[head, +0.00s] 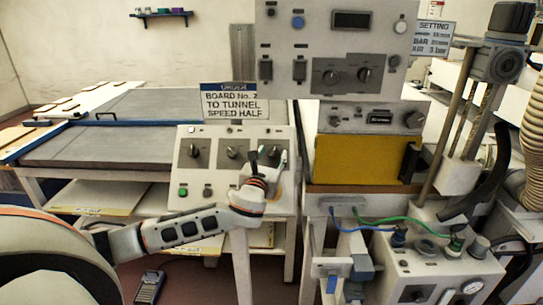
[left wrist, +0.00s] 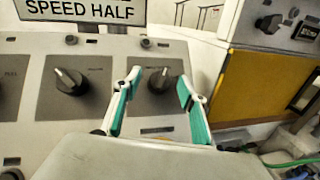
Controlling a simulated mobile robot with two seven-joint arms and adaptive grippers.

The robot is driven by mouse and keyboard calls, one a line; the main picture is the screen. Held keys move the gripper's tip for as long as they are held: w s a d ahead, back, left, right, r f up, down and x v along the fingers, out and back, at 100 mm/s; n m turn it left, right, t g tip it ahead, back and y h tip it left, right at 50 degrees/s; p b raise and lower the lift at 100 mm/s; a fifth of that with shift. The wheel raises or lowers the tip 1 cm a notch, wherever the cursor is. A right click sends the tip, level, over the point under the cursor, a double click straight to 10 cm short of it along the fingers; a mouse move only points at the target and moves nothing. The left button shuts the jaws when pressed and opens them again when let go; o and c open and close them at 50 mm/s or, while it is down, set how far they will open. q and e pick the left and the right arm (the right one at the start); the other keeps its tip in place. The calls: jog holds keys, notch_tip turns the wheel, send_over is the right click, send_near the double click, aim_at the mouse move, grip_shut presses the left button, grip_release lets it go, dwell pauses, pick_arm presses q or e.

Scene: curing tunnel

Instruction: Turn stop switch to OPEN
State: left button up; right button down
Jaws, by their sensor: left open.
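A sloped grey control panel (head: 182,176) stands in the middle of the head view with a row of dark rotary switches. My left gripper (head: 268,159) is at the right end of this row and partly hides the rightmost switch. In the left wrist view the left gripper (left wrist: 159,79) is open, its teal-padded fingers on either side of the right-hand black switch (left wrist: 158,82). I cannot tell whether the fingers touch it. Another black switch (left wrist: 70,81) with a pale pointer sits to its left. The switch labels are too small to read, so I cannot tell which is the stop switch.
A sign (head: 235,103) stands above the panel. A green button (head: 183,191) is low on the panel. A taller control box (head: 335,45) rises behind, above a yellow-fronted unit (head: 350,158). Blue and green hoses (head: 400,221) run at the right.

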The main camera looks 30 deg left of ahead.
pick_arm(q)
jog(key=c, duration=1.1)
jog(key=shift+n+y, duration=0.3)
jog(key=n+g+y, duration=0.1)
jog(key=n, duration=0.1)
jog(key=n+y, duration=0.1)
jog(key=n, duration=0.1)
jog(key=n+g+y, duration=0.1)
jog(key=n+y, duration=0.1)
jog(key=shift+w+d+f+g, duration=0.2)
jog(key=shift+d+g, duration=0.1)
jog(key=shift+d, duration=0.1)
jog(key=shift+w+d+r+n+g+y, duration=0.1)
jog(key=shift+n+g+y, duration=0.75)
jog(key=shift+n, duration=0.65)
jog(key=shift+w+d+r+n+g+y, duration=0.1)
jog(key=shift+n+g+y, duration=0.7)
jog(key=shift+n, duration=0.7)
jog(key=shift+a+n+g, duration=0.1)
jog(key=shift+n+g, duration=0.2)
jog(key=shift+g, duration=0.05)
